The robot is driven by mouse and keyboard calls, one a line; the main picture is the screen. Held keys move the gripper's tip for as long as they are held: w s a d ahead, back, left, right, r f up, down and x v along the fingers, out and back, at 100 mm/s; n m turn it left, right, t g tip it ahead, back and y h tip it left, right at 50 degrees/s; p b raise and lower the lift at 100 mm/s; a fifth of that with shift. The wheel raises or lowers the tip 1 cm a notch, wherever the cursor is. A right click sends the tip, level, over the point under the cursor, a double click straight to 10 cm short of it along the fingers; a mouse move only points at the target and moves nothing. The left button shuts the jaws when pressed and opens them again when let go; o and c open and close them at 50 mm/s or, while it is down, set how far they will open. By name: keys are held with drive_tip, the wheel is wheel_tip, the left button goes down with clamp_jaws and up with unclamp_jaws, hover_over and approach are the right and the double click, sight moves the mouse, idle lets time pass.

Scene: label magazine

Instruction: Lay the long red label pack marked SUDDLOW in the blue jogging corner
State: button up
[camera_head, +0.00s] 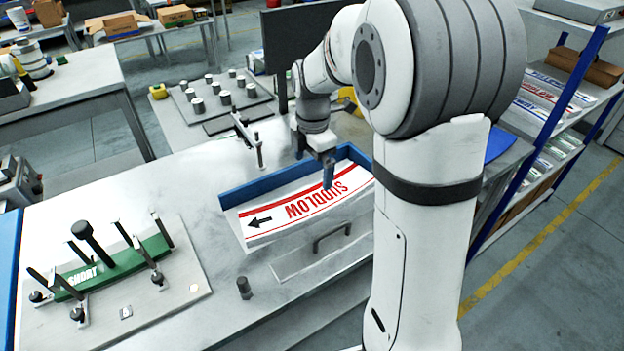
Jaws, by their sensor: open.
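The SUDDLOW label pack (290,220) is a long, curved white stack with red bands, red lettering and a black arrow pointing left. It lies in the blue jogging corner (262,184), whose blue walls run along the back and right. A strip of the tray floor shows between the back wall and the pack's left part.
A plate at the left holds a green SHORT pack (110,268) among black posts and clamps. A handle (331,236) and a dark knob (244,288) stand in front of the corner. Behind are a plate of grey cylinders (224,97) and a dark panel. Shelves (545,105) stand right.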

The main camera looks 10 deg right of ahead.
wheel_tip(320, 180, up, 6)
drive_tip(key=s+f+m+t, duration=0.1)
drive_tip(key=s+m+t, duration=0.2)
drive_tip(key=s+m, duration=1.8)
drive_tip(key=shift+s+f+m, duration=0.15)
drive_tip(key=shift+f+m, duration=0.15)
drive_tip(key=shift+f, duration=0.1)
